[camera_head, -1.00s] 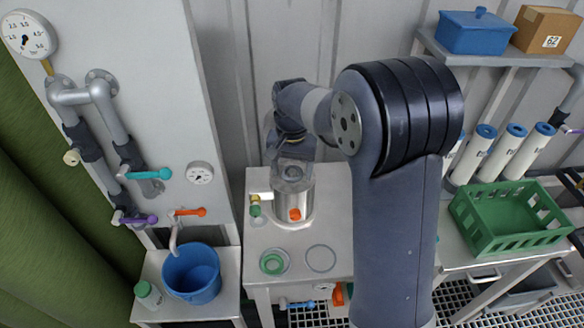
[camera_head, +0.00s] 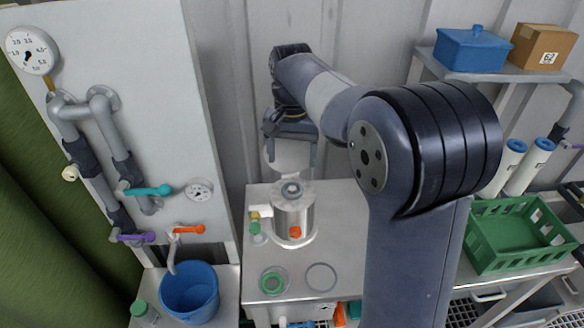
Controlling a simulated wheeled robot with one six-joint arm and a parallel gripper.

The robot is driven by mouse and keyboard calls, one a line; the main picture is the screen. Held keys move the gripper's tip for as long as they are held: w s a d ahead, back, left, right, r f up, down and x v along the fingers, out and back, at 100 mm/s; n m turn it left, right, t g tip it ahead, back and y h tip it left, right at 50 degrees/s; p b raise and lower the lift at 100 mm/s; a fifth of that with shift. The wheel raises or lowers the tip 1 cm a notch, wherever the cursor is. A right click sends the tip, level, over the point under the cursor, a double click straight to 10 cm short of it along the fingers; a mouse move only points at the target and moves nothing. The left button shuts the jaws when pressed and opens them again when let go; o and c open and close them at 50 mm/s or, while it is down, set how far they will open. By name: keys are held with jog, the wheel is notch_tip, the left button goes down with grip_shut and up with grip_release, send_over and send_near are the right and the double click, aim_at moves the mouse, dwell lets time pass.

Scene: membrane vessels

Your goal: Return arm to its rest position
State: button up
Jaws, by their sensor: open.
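My arm reaches from the lower right up over the middle of the scene. My gripper (camera_head: 290,150) hangs open above the steel vessel (camera_head: 294,215), fingers pointing down. A pale round surface shows between and behind the fingers; I cannot tell what it is. The fingers are apart from the vessel's top knob. The vessel stands upright on the metal table (camera_head: 345,245), with an orange fitting on its front and a small yellow-and-white valve at its left.
A blue bucket (camera_head: 190,292) and a green-capped bottle (camera_head: 143,311) stand lower left, below wall pipes with coloured handles. A green ring (camera_head: 273,281) lies on the table. A green crate (camera_head: 520,240) and white cylinders stand right, under a shelf with a blue box (camera_head: 472,48) and a carton (camera_head: 541,46).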

aim_at(292, 189)
jog(key=shift+r, duration=0.35)
notch_tip(292, 189, down, 11)
jog(key=shift+r+p, duration=0.2)
jog(key=shift+p, duration=0.25)
jog(key=shift+r, duration=0.45)
